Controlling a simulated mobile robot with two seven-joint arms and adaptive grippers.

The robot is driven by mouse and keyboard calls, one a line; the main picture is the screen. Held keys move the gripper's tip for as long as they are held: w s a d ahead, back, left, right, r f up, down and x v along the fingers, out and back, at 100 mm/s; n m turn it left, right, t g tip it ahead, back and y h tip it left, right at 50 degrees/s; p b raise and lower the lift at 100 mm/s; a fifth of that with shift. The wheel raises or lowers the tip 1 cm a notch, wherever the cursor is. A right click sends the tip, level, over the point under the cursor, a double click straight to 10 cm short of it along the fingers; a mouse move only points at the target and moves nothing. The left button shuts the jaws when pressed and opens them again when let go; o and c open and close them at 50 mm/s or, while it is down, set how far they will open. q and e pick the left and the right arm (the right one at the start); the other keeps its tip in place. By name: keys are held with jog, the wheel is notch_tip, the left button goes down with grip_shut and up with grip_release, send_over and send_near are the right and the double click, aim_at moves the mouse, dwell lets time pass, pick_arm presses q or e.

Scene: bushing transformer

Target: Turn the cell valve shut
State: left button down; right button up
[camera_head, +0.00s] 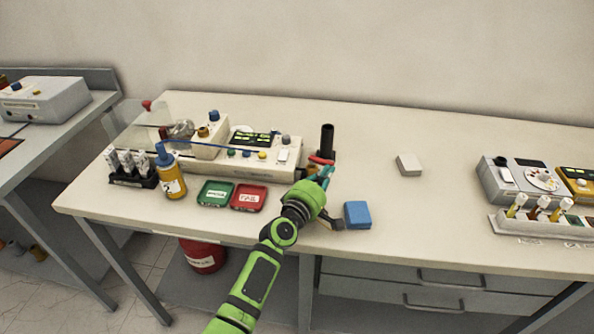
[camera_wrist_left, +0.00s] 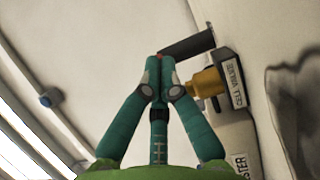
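The cell valve's red handle (camera_head: 319,160) is at the right end of the white test unit, beside an upright black cylinder (camera_head: 327,139). In the left wrist view a small bit of the red handle (camera_wrist_left: 159,55) shows at my fingertips. There the black cylinder (camera_wrist_left: 188,43) and a brass-coloured fitting (camera_wrist_left: 207,82) stand just beyond the fingers. My left gripper (camera_head: 325,172), with teal fingers, is at the handle; its tips (camera_wrist_left: 159,62) are together on it. The fingers hide most of the handle, so its angle is unclear. My right gripper is out of view.
The white test unit (camera_head: 233,156) stands left of the gripper. Green (camera_head: 215,193) and red (camera_head: 248,197) trays lie in front of it. A blue block (camera_head: 357,214) sits close to my gripper's right. A pale block (camera_head: 409,164) is farther right, with clear table around it.

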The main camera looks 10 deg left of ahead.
pick_arm(q)
jog(key=shift+w+d, duration=0.2)
jog(key=shift+d, duration=0.05)
dwell(0.5)
